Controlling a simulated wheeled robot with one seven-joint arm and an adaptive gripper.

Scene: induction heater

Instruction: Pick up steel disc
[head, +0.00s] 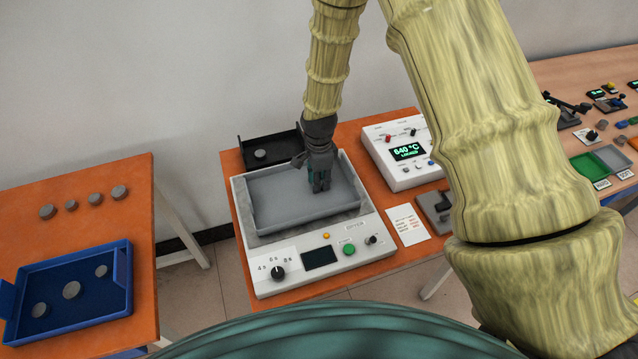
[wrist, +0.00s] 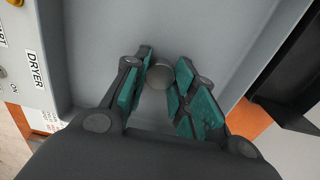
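A grey round disc (wrist: 160,74) shows in the wrist view between the fingertips of my gripper (wrist: 164,70), on the floor of the dryer's grey tray (wrist: 215,30). The fingers, with teal pads, stand apart on either side of the disc, close to its edges. I cannot tell whether they touch it. In the head view my gripper (head: 320,187) points down into the right part of the dryer tray (head: 275,208), low over its floor. The disc is hidden behind the fingers there.
The white dryer (head: 375,250) has a knob, screen and buttons in front. A black bin (head: 283,140) with one disc stands behind it, a white heater unit (head: 380,135) to the right. The left table holds several loose discs (head: 70,205) and a blue tray (head: 118,310) of discs.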

